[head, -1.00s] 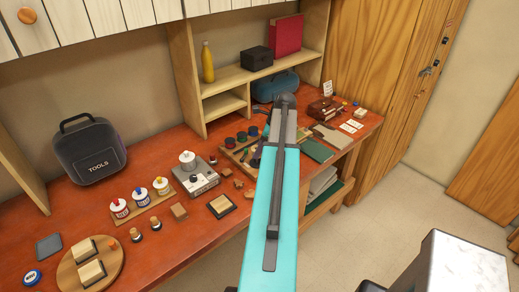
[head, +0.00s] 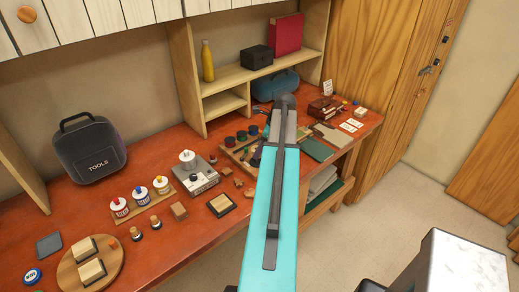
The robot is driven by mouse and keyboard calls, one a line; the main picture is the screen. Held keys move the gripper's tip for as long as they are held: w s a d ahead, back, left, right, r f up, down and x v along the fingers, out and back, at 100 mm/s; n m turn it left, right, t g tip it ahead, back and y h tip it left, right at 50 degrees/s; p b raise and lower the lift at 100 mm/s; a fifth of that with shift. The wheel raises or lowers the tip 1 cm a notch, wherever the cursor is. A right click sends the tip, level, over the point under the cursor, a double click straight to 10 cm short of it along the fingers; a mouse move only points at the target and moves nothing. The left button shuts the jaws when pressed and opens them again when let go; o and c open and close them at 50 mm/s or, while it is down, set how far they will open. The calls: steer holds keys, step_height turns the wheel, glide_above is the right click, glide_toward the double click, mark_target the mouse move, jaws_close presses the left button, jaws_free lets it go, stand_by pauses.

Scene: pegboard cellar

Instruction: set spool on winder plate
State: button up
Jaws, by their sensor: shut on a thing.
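My teal arm reaches away over the workbench, and my gripper is hidden behind it, so what it holds does not show. A wooden tray (head: 228,152) at mid-bench holds several short dark round pieces (head: 242,136) with coloured sides, which look like spools; my arm covers its right part. A grey-white boxy device (head: 202,181) with a white round part on top (head: 187,156) stands left of the tray. It may be the winder, but I cannot tell which part is its plate.
A rack with several white bottles (head: 140,197), two small wooden pieces with dark bases (head: 137,235), a wooden block (head: 179,210) and a dark-edged square pad (head: 221,205) lie at front left. A round board (head: 70,272), a tools case (head: 89,150) and a shelf (head: 225,105) flank the bench.

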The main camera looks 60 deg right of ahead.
steer(key=shift+f, duration=1.5)
stand_by(2.7)
steer(key=o, duration=1.5)
steer(key=shift+r, duration=0.1)
steer(key=shift+r, duration=3.4)
steer(key=shift+s, duration=0.1)
